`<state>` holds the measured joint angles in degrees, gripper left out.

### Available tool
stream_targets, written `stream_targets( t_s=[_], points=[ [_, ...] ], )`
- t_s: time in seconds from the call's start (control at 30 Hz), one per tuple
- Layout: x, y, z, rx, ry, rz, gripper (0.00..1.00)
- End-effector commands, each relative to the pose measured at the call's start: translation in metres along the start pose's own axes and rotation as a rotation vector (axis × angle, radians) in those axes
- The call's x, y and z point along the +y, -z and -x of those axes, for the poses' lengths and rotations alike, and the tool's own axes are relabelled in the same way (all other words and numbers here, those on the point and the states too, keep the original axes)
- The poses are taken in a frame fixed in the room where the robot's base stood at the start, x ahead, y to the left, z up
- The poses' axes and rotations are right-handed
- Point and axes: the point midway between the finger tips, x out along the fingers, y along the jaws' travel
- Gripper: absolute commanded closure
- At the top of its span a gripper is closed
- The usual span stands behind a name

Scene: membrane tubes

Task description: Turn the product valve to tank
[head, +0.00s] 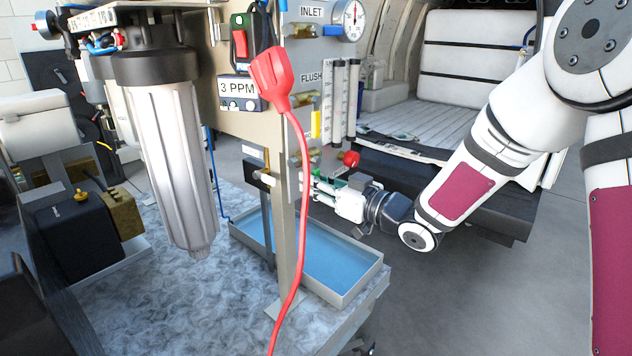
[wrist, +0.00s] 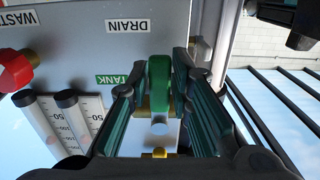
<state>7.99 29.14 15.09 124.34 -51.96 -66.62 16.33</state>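The product valve's green handle (wrist: 158,84) is in the middle of the wrist view, with its long side up and down in the picture. Brass fittings show below it. A green TANK label (wrist: 121,78) is to its left and a white DRAIN label (wrist: 127,25) is above. My gripper (wrist: 163,78) is open, its two dark fingers on either side of the handle. Whether either finger touches it I cannot tell. In the head view my gripper (head: 318,188) reaches in from the right to the panel's edge. The handle is mostly hidden there.
A red knob (wrist: 15,70) by a WASTE label and two flow tubes (wrist: 70,112) are left in the wrist view. In the head view, a red cable (head: 302,190) hangs before the panel, and a shallow blue-lined tray (head: 352,290) lies below my gripper.

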Motion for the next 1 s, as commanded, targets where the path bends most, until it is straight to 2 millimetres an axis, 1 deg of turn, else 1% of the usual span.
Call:
stream_targets(
  t_s=[0.33, 0.57, 0.77, 1.0],
  points=[
    [0.000, 0.000, 0.000, 0.000, 0.000, 0.004, 1.00],
    [0.004, 0.000, 0.000, 0.000, 0.000, 0.065, 1.00],
    [0.011, 0.000, -0.001, 0.001, -0.001, 0.195, 1.00],
    [0.021, 0.003, -0.001, 0.000, 0.000, 0.415, 1.00]
  ],
)
